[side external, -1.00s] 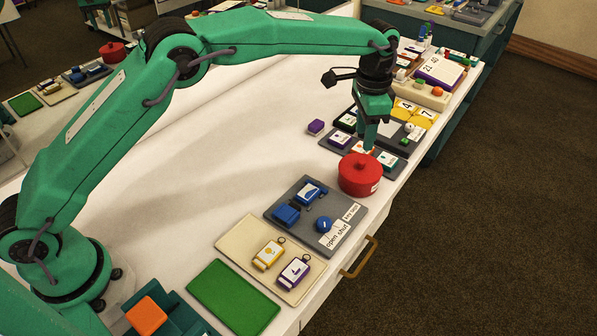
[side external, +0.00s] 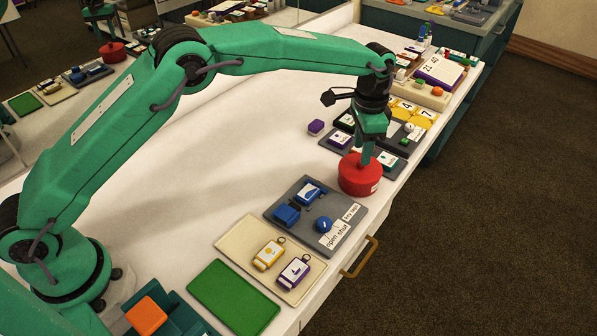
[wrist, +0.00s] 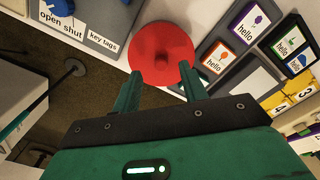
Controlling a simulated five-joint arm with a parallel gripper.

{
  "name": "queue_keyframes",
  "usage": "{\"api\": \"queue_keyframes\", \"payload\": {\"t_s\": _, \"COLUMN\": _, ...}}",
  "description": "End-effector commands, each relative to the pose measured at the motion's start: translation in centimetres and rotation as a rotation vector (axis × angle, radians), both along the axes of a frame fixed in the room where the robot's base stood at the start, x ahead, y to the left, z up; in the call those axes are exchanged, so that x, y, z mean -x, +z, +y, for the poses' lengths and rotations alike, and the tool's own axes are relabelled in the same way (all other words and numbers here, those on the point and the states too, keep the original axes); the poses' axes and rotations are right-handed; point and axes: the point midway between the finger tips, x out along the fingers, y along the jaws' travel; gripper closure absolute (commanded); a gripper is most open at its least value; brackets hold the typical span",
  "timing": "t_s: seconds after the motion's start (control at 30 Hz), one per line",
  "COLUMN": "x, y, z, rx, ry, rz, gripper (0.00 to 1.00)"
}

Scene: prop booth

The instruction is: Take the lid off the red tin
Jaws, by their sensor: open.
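The red tin (side external: 359,178) stands upright on the white table near its front edge, with its round red lid on top. In the wrist view the lid (wrist: 150,37) shows from above with a small round knob (wrist: 162,62) at its middle. My gripper (side external: 364,162) is right over the tin with its fingers pointing down. In the wrist view my gripper's two green fingers (wrist: 160,88) are apart, one at each side below the knob. They are open and hold nothing. In the side view the fingers hide the knob, and I cannot tell whether they touch the lid.
A grey board with blue parts and labels (side external: 300,232) lies close in front of the tin. Grey boards with picture cards (side external: 338,139) lie just behind it. A purple block (side external: 316,127) stands nearby. The table's left middle (side external: 215,140) is clear.

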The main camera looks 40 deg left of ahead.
Motion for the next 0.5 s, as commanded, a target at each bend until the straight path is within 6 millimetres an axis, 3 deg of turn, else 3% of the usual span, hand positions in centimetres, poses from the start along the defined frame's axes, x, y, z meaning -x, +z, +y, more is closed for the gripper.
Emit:
{"api": "queue_keyframes", "payload": {"t_s": 0.23, "x": 0.0, "y": -2.9, "z": 0.1, "rx": -0.001, "ry": 0.000, "rz": 0.002, "gripper": 0.57}}
{"api": "queue_keyframes", "payload": {"t_s": 0.5, "x": 0.0, "y": -3.7, "z": 0.1, "rx": -0.001, "ry": 0.000, "rz": 0.001, "gripper": 0.57}}
